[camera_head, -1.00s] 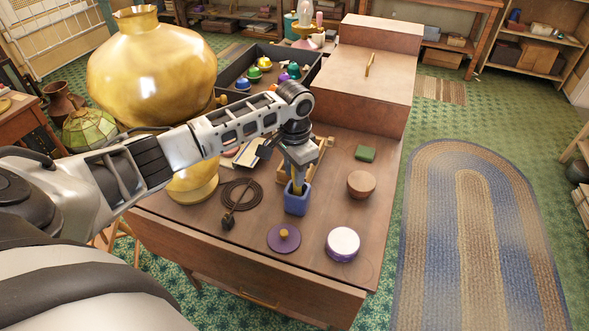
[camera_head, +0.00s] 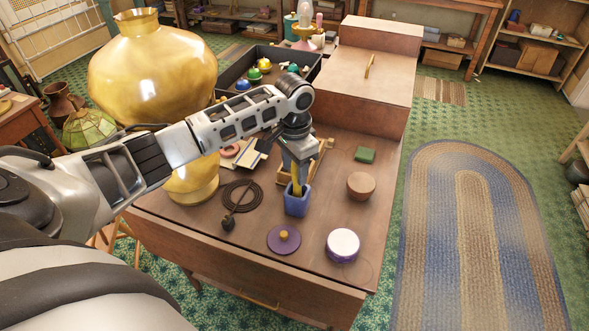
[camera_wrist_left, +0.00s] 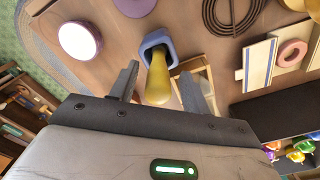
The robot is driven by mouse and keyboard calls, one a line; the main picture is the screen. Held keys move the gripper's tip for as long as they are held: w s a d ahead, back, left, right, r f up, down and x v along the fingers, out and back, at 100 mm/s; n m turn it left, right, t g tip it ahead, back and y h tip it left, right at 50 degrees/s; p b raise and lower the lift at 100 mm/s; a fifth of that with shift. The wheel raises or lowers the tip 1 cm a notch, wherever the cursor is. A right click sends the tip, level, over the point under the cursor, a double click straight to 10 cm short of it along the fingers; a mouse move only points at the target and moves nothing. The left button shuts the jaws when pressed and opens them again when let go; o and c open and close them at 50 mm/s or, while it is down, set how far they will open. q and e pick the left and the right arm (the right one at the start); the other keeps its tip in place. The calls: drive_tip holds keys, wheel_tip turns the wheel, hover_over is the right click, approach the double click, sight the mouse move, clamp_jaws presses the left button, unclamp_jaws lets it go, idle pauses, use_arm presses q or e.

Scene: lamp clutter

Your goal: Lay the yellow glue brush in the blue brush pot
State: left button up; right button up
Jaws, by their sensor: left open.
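The blue brush pot (camera_head: 297,204) stands on the wooden desk near its front. The yellow glue brush (camera_head: 296,188) stands in the pot, its handle sticking up out of the opening. In the left wrist view the brush handle (camera_wrist_left: 158,85) rises from the pot (camera_wrist_left: 156,42) toward the camera. My left gripper (camera_head: 298,168) is above the pot, pointing down. Its two fingers (camera_wrist_left: 165,88) are spread on either side of the brush handle, with a gap visible on both sides. The brush end inside the pot is hidden. My right gripper is not in view.
A purple lid (camera_head: 284,239), a white-topped purple tin (camera_head: 342,245), a brown round box (camera_head: 361,185) and a coiled cord (camera_head: 241,197) lie around the pot. A large brass lamp (camera_head: 150,70) stands at left. A wooden frame (camera_head: 318,158) is right behind the pot.

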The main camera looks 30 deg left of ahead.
use_arm(q)
drive_tip(key=shift+r, duration=2.1)
drive_tip(key=o, duration=0.6)
drive_tip(key=shift+c, duration=0.2)
wheel_tip(320, 180, up, 16)
